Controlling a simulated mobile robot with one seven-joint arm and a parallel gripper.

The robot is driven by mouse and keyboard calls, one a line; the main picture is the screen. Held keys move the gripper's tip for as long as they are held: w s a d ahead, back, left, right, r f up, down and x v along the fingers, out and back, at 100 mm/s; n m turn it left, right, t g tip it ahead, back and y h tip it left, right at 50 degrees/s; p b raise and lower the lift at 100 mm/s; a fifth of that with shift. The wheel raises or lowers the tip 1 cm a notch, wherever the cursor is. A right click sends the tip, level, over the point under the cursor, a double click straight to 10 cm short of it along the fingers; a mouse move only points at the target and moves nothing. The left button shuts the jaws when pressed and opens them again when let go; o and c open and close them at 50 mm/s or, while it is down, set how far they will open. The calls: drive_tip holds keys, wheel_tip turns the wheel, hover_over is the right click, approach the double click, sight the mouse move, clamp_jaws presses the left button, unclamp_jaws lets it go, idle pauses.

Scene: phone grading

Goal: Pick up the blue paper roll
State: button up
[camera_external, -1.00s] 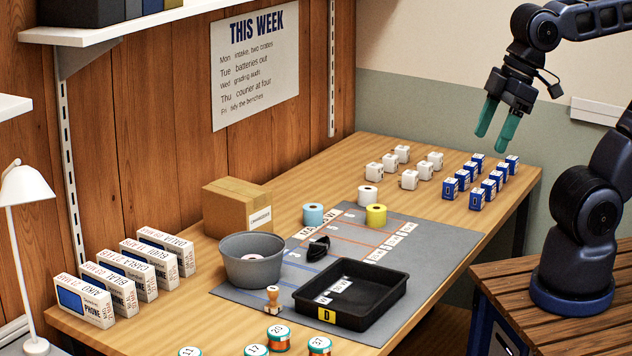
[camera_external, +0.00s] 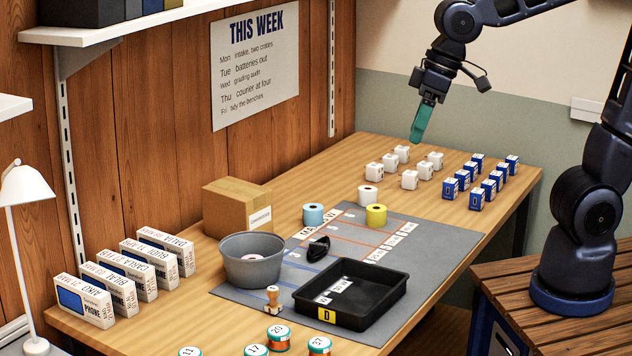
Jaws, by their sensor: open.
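The light blue paper roll (camera_external: 313,215) stands upright at the back edge of the grey mat (camera_external: 445,236), right of the cardboard box. A white roll (camera_external: 368,196) and a yellow roll (camera_external: 376,215) stand to its right. My gripper (camera_external: 418,137) has teal fingers and hangs in the air above the far part of the table, near the white boxes. It is up and to the right of the blue roll, well apart from it. The fingers overlap in this view, and nothing shows between them.
Several small white boxes (camera_external: 409,179) and blue boxes (camera_external: 475,199) stand at the far end. A cardboard box (camera_external: 237,209), a grey bowl (camera_external: 252,268) and a black tray (camera_external: 392,291) stand nearer. A dark object (camera_external: 318,248) lies on the mat in front of the blue roll.

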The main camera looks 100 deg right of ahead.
drive_tip(key=w+d+f+m, duration=0.45)
drive_tip(key=w+d, duration=0.35)
drive_tip(key=d, duration=0.3)
drive_tip(key=m+g+h, duration=0.5)
drive_tip(key=m, duration=0.5)
approach(313, 208)
drive_tip(key=d, duration=0.1)
drive_tip(key=shift+y, duration=0.3)
drive_tip(key=x, duration=1)
drive_tip(key=shift+s+f, duration=0.1)
drive_tip(key=shift+f, duration=0.05)
drive_tip(key=shift+t, duration=0.3)
drive_tip(key=c, duration=1.1)
